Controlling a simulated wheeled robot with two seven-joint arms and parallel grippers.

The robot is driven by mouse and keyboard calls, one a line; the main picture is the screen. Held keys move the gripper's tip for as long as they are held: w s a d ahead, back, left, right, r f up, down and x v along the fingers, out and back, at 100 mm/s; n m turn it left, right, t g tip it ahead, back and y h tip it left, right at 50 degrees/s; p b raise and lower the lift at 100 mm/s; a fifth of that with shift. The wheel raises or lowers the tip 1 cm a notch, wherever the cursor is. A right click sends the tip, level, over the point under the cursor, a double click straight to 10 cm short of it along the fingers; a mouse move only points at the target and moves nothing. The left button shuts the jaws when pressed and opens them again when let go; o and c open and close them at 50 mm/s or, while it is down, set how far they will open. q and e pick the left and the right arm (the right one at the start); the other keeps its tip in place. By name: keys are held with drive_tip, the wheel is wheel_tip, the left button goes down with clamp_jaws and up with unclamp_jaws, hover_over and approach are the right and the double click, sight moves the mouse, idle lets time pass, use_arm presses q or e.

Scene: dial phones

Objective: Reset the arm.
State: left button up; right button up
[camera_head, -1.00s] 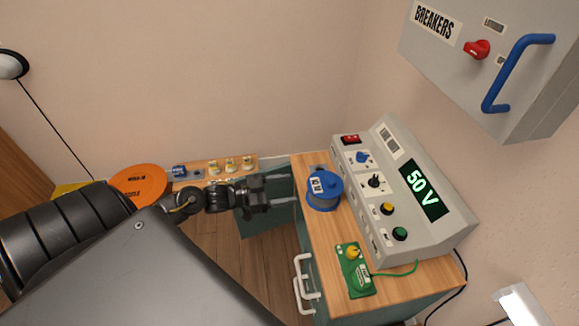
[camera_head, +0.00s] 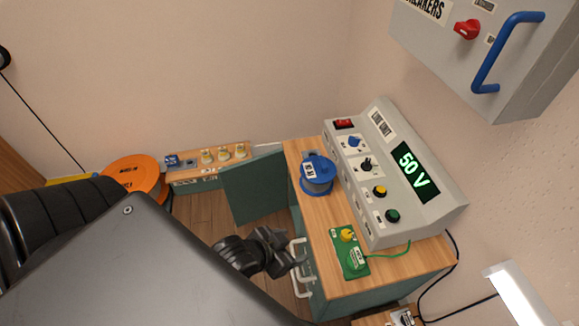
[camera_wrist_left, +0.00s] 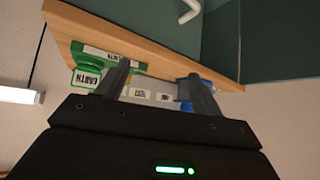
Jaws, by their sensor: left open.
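My left gripper (camera_head: 290,252) is beside the front of the wooden-topped cabinet (camera_head: 320,225), near its white handles (camera_head: 303,282). It also shows in the left wrist view (camera_wrist_left: 158,70), with its two fingers apart and nothing between them. The left arm comes in from the left, and a large grey panel of my own body covers part of it. My right gripper is not in view.
The cabinet carries a blue spool (camera_head: 317,175), a green board (camera_head: 350,255) with a wire, and a grey console (camera_head: 395,180) reading 50 V. A green door (camera_head: 255,185) stands open. A breaker box (camera_head: 495,60) hangs above right. An orange spool (camera_head: 130,172) is at left.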

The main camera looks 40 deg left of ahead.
use_arm(q)
drive_tip(key=shift+f, duration=0.1)
idle(0.3)
